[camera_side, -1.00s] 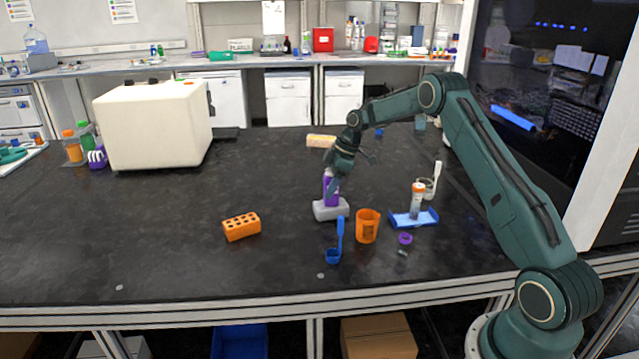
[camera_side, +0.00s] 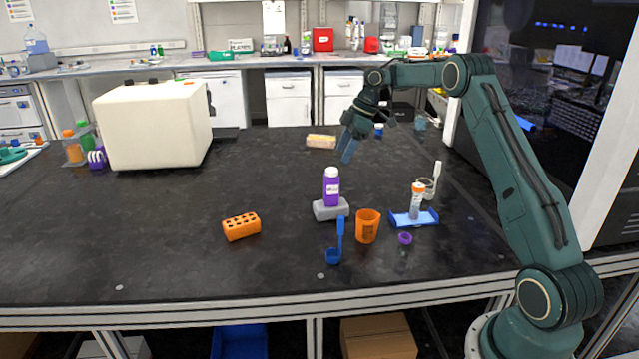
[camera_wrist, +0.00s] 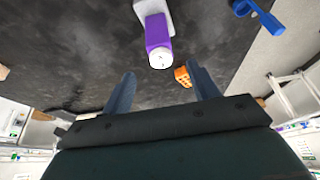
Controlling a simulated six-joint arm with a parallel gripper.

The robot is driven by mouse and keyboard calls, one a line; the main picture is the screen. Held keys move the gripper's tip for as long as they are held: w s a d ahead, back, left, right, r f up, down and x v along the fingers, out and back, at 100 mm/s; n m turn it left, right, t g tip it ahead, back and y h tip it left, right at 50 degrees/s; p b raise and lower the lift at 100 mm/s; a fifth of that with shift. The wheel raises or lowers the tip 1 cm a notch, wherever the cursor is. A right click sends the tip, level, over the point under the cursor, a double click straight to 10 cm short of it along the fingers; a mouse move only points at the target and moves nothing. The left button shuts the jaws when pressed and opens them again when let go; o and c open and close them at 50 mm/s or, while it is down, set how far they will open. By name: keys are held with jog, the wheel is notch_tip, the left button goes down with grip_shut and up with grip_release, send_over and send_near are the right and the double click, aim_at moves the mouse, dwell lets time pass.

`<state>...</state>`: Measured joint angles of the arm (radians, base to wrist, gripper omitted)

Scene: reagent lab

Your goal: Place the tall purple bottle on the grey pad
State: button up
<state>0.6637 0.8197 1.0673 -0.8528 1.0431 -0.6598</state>
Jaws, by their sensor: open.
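The tall purple bottle (camera_side: 332,188) with a white cap stands upright on the grey pad (camera_side: 331,210) near the middle of the bench. In the wrist view the bottle (camera_wrist: 158,40) shows cap-first, with part of the pale pad (camera_wrist: 140,8) behind it. My gripper (camera_side: 349,146) is above and behind the bottle in the side view, apart from it. Its two blue fingers are spread in the wrist view (camera_wrist: 163,88), with nothing between them.
A blue tray (camera_side: 428,219) holding a tube is to the right. An orange block with holes (camera_side: 241,227) lies left. A large white box (camera_side: 153,127) is farther left.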

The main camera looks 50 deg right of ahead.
jog(key=shift+r, duration=0.2)
dwell(0.5)
jog(key=s+a+r+m+t+h, duration=0.1)
jog(key=s+a+r+m, duration=0.1)
jog(key=s+a+r, duration=0.65)
jog(key=s+a+r+m+h, duration=0.1)
jog(key=s+a+r+m, duration=0.15)
jog(key=a+r, duration=0.6)
jog(key=s+a+f+m, duration=0.2)
jog(key=s+a+f, duration=0.1)
jog(key=s, duration=0.9)
jog(key=s+a+f+m+t+h, duration=0.1)
jog(key=s+a+f, duration=0.3)
jog(key=s, duration=0.8)
jog(key=shift+s+a+m, duration=0.35)
jog(key=shift+a+m, duration=0.4)
jog(key=shift+a, duration=0.45)
